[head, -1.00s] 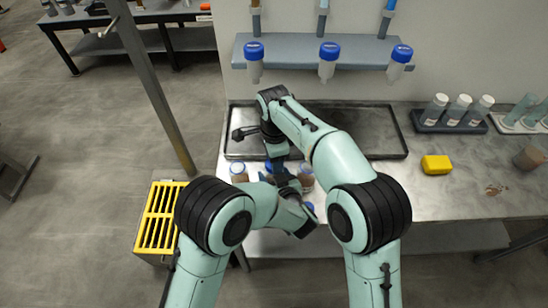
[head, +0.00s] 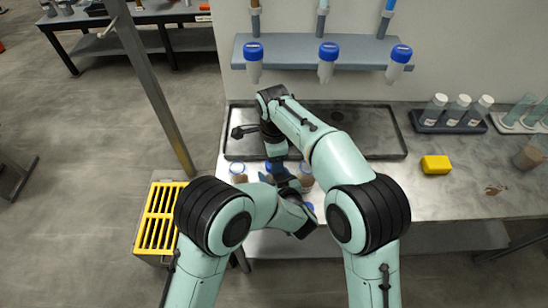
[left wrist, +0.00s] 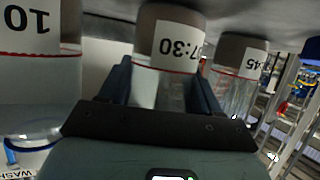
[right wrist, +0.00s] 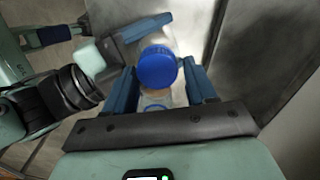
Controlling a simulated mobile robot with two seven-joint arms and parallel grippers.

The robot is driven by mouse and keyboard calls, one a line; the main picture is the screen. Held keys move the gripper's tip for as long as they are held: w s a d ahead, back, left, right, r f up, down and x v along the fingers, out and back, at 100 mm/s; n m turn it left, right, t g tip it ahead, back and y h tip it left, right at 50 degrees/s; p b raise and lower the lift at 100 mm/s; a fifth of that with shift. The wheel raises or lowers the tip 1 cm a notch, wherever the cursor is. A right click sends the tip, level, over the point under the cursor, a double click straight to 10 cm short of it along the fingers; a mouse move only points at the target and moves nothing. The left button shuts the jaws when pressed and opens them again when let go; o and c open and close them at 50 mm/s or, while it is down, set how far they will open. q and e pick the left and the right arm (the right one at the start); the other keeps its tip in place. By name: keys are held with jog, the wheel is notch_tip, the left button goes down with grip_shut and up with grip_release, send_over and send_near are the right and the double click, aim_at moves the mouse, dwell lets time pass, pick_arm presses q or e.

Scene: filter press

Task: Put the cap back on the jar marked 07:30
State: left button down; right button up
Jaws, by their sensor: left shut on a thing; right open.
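The jar marked 07:30 (left wrist: 168,88) stands between the fingers of my left gripper (left wrist: 162,78), which is shut on it; the left wrist view shows it upside down, with brown contents and a red line. My right gripper (right wrist: 163,82) is open, its fingers on either side of a blue cap (right wrist: 157,67). The cap is close to my left gripper's fingers; whether it sits on the jar's neck I cannot tell. In the head view my arms hide most of this area.
Neighbouring jars marked 10 (left wrist: 30,75) and 45 (left wrist: 238,65) stand close on either side. A dark tray (head: 365,143) lies behind. A yellow block (head: 436,165) and a rack of white-capped bottles (head: 440,126) are to the right. Blue-capped tubes hang from a shelf (head: 290,52) above.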

notch_tip(320, 180, up, 4)
jog(key=shift+s+r, duration=0.1)
jog(key=shift+r, duration=0.1)
